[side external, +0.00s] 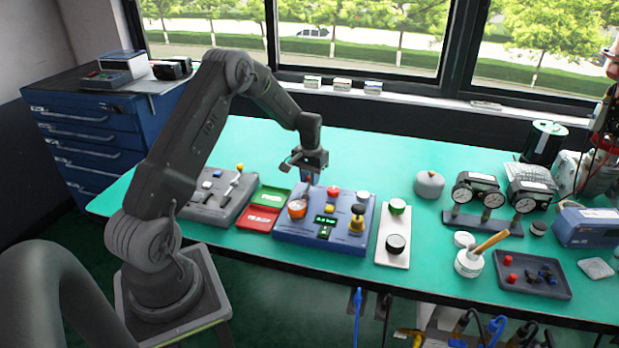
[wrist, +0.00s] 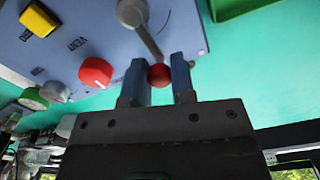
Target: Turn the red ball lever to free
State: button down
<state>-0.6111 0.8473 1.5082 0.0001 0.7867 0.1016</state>
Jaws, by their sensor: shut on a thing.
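The red ball (wrist: 160,76) of the lever shows in the wrist view between the two fingers of my gripper (wrist: 159,80), which are shut on it. The lever's grey stem (wrist: 146,38) runs from the ball up to a round grey pivot (wrist: 131,12) on the blue panel (wrist: 65,45). In the side view my gripper (side external: 308,176) points down over the back left of the blue box (side external: 348,243). The ball is largely hidden there by my gripper. Any markings for the lever's positions cannot be read.
A red knob (wrist: 96,73) beside the VENT label and a yellow switch (wrist: 38,19) are on the same panel. Green and red trays (side external: 258,218) lie left of the box. A white plate with knobs (side external: 393,259) stands to its right.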

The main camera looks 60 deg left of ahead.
jog(key=shift+w, duration=0.1)
jog(key=c, duration=1)
grip_release()
jog(key=shift+o, duration=0.2)
notch_tip(320, 180, up, 14)
jog(key=shift+f, duration=0.1)
